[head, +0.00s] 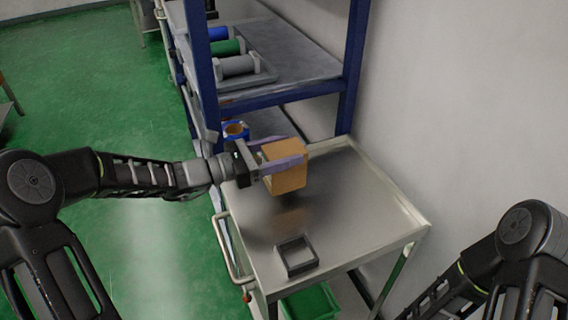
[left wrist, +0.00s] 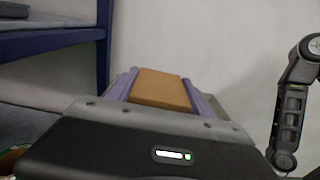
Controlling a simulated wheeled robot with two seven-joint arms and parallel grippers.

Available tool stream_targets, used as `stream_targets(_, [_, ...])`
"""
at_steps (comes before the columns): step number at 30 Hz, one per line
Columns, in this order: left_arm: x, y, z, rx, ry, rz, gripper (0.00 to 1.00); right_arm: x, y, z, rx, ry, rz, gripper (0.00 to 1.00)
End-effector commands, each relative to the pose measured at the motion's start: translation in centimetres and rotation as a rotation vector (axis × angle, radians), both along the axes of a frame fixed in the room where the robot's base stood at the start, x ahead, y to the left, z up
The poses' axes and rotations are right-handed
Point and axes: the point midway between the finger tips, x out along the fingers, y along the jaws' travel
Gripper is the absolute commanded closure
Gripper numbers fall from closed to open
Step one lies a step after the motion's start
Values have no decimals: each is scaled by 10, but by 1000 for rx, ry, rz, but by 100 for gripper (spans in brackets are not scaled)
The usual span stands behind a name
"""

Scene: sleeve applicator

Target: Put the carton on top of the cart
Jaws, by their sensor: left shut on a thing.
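The carton (head: 287,178) is a small orange-brown box. My left gripper (head: 284,163) is shut on it, with a purple finger on either side. In the head view the carton shows over the far part of the cart (head: 345,200), a metal trolley with a raised rim. A dark shadow lies on the cart top just below the carton, which looks held a little above the surface. The left wrist view also shows the carton (left wrist: 160,90) between the two fingers. My right arm shows at the lower right of the head view, but its gripper is out of view.
A dark square frame (head: 296,256) lies on the near part of the cart top. A blue-posted shelf (head: 290,95) with several spools stands behind the cart. A green bin (head: 310,302) is under the cart. The right part of the cart top is clear, beside the wall.

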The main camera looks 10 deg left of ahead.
Motion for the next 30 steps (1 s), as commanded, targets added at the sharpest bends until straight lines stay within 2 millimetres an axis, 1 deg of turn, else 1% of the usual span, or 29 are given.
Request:
stream_targets(5, [0, 0, -1, -1, -1, -1, 96, 0, 0, 0, 0, 0, 0, 64])
stream_targets(8, [0, 0, -11, -1, 0, -1, 96, 0, 0, -1, 0, 0, 0, 64])
stream_targets(12, [0, 0, -31, -3, 2, -1, 96, 0, 0, -2, 0, 0, 0, 64])
stream_targets(14, [0, 0, -35, -1, -1, 0, 96, 0, 0, -2, 0, 0, 0, 64])
stream_targets(23, [0, 0, -37, 0, -1, 0, 96, 0, 0, -3, 0, 0, 0, 64])
stream_targets(24, [0, 0, -38, 1, -1, 0, 39, 0, 0, -3, 0, 0, 0, 64])
stream_targets(30, [0, 0, -38, 1, -1, 0, 23, 0, 0, -3, 0, 0, 0, 64])
